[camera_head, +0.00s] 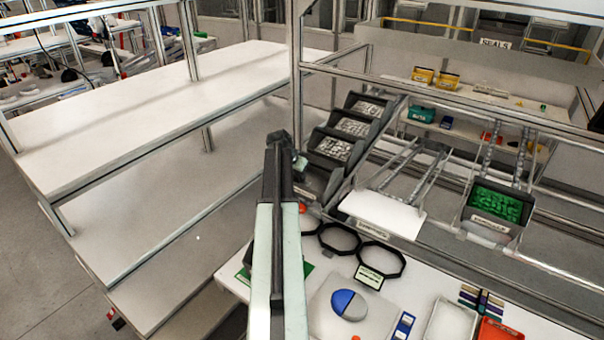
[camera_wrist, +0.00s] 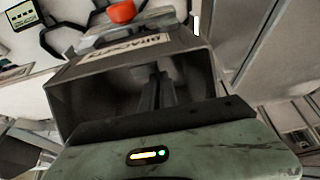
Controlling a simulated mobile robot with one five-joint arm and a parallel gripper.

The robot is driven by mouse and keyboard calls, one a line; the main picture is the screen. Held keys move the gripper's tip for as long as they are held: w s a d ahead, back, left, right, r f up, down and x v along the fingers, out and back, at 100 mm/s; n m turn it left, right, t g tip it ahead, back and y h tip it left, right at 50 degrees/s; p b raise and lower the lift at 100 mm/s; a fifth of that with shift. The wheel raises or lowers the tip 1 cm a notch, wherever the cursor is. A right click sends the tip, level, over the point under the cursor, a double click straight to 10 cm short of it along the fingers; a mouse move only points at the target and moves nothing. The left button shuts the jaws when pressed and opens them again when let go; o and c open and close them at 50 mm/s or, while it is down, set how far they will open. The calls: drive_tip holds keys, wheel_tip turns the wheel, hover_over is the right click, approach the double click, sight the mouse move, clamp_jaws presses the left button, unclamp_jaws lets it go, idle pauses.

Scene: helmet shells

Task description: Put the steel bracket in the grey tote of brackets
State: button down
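A grey tote (camera_wrist: 80,105) with a white label on its front wall fills the middle of the wrist view; the label is upside down there and hard to read. My gripper (camera_wrist: 157,92) shows as dark fingers reaching down into the tote's shadowed opening. I cannot tell whether the fingers are apart or closed on something. In the head view my gripper (camera_head: 299,165) is at the end of my arm, beside the lowest of the stepped dark bins. I cannot make out a separate steel bracket in either view.
Stepped bins (camera_head: 331,149) hold small pale metal parts. A green-filled bin (camera_head: 496,203) is at the right. Black rings (camera_head: 381,259), a blue and grey disc (camera_head: 349,305) and a red tray (camera_head: 497,330) lie on the front table. The white shelf (camera_head: 150,100) at left is bare.

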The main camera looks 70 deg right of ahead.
drive_tip(key=shift+d+r+y+p, duration=0.35)
drive_tip(key=shift+d+r+y, duration=0.05)
drive_tip(key=shift+d+y, duration=0.15)
drive_tip(key=shift+s+f+y, duration=0.1)
drive_tip(key=shift+f+y, duration=0.15)
drive_tip(key=shift+f, duration=0.05)
drive_tip(key=shift+a+f+b, duration=0.2)
drive_tip(key=shift+f+b, duration=0.65)
drive_tip(key=shift+b, duration=0.05)
drive_tip(key=shift+f+b, duration=0.55)
drive_tip(key=c, duration=1.6)
unclamp_jaws()
drive_tip(key=shift+c, duration=0.2)
drive_tip(key=shift+r, duration=0.1)
